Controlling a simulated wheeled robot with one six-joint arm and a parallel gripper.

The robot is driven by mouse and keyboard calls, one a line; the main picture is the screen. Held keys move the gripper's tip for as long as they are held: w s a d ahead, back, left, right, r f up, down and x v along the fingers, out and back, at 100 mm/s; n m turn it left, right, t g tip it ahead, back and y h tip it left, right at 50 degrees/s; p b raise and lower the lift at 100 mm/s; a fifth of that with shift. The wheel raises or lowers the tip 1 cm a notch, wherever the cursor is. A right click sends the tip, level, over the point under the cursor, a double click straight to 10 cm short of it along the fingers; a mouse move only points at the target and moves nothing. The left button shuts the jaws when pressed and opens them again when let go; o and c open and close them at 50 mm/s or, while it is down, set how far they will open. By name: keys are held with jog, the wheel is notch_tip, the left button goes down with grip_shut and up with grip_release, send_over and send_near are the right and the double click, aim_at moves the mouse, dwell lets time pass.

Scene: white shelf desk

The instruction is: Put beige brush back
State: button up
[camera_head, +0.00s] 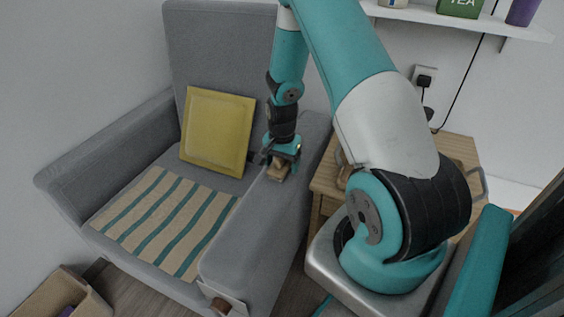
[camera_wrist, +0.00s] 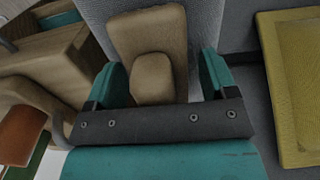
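The beige brush (camera_wrist: 158,35) lies on the grey armchair's armrest (camera_head: 238,240), with a raised rounded block on its near part. In the wrist view its block sits between the two teal fingers of my gripper (camera_wrist: 165,78). A gap shows between the block and the right finger; the left finger is close to the block, and I cannot tell whether it touches. In the head view my gripper (camera_head: 280,163) is low over the armrest, and a small part of the brush (camera_head: 277,173) shows under it. My gripper is open around the block.
A yellow cushion (camera_head: 217,130) leans on the chair's backrest, left of my gripper. A striped cloth (camera_head: 165,222) covers the seat. A wooden side table (camera_head: 322,182) stands right of the armrest. A cardboard box (camera_head: 45,297) is at the lower left. A white shelf (camera_head: 480,20) is at upper right.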

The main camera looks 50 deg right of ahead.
notch_tip(320, 180, up, 12)
jog(key=shift+f+p, duration=0.1)
jog(key=shift+p, duration=1)
jog(key=s+a+r+n+t+y, duration=0.1)
jog(key=s+a+r+n, duration=0.1)
jog(key=a+r+n, duration=0.7)
jog(key=s+a+r+n+y, duration=0.15)
jog(key=a+r, duration=0.35)
jog(key=a, duration=0.8)
jog(key=s+a+r+n+y, duration=0.1)
jog(key=s+a+r+n, duration=0.1)
jog(key=s+a+n, duration=0.3)
jog(key=s+a+r+n+g, duration=0.1)
jog(key=s+a+r+n, duration=0.2)
jog(key=s, duration=0.7)
jog(key=a+n, duration=0.2)
jog(key=n, duration=0.1)
jog(key=shift+a+r+y, duration=0.2)
jog(key=shift+a+y, duration=0.15)
